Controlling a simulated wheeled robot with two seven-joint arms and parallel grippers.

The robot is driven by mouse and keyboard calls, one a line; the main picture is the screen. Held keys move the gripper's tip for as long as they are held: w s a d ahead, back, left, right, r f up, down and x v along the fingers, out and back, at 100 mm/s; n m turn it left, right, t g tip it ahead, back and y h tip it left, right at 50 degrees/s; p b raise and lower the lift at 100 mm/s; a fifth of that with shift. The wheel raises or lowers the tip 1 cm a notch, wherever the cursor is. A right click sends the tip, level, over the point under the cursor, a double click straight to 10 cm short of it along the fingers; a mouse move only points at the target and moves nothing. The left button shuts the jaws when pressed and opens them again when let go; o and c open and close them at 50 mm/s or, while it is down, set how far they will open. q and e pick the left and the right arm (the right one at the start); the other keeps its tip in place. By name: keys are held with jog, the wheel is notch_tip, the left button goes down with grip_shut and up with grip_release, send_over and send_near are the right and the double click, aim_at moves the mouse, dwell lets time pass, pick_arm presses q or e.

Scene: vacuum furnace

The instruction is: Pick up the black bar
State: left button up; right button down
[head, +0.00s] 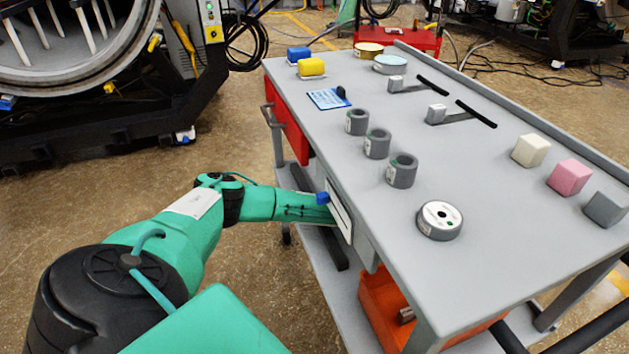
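Two black bars lie on the grey workbench (330,135). One black bar (432,85) is toward the back, and the other black bar (477,114) is nearer. Each lies beside a small light-grey block on a dark flat strip. My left arm comes in from the left and ends low beside the bench's near side. Its fingers cannot be made out there, and its end is well away from both bars. My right gripper is not in view.
Several grey rings (403,170) and a round spool (439,220) stand along the near side. White (530,150), pink (569,177) and grey (605,209) blocks sit at right by a raised rim. Bare tabletop lies between the rings and the bars.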

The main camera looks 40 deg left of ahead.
pick_arm(q)
jog(key=shift+c, duration=0.3)
grip_shut()
jog(key=shift+s+r, duration=0.1)
